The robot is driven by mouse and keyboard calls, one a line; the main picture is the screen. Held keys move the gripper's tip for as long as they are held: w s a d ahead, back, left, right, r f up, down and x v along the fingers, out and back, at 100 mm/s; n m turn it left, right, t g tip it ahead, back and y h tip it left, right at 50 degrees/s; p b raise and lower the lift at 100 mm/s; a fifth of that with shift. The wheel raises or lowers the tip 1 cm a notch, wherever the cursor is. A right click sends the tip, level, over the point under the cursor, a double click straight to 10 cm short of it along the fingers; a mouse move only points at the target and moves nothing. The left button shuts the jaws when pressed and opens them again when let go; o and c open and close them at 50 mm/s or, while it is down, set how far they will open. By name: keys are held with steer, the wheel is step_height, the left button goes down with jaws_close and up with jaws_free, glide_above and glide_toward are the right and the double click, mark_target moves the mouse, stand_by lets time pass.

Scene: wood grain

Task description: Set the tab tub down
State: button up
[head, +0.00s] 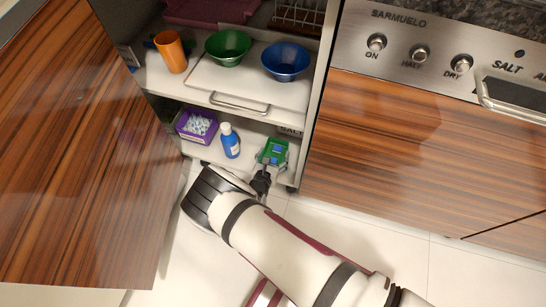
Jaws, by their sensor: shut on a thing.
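A small green tub (265,157) with blue pieces showing in it is at the right end of the cupboard's lower shelf (200,155); I take it as the tab tub. My gripper (270,162) reaches in from the front and is shut on the tub. The tub looks about upright, at the shelf's front right, near the right side wall. I cannot tell whether its bottom touches the shelf. My gripper hides part of its near side.
A blue bottle (231,146) with a white cap stands left of the tub, and a purple basket (183,126) of pale pieces further left. Above are an orange cup (171,52), a green bowl (228,50) and a blue bowl (285,64). An open wooden door (75,150) stands left.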

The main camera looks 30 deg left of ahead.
steer(key=o, duration=1.3)
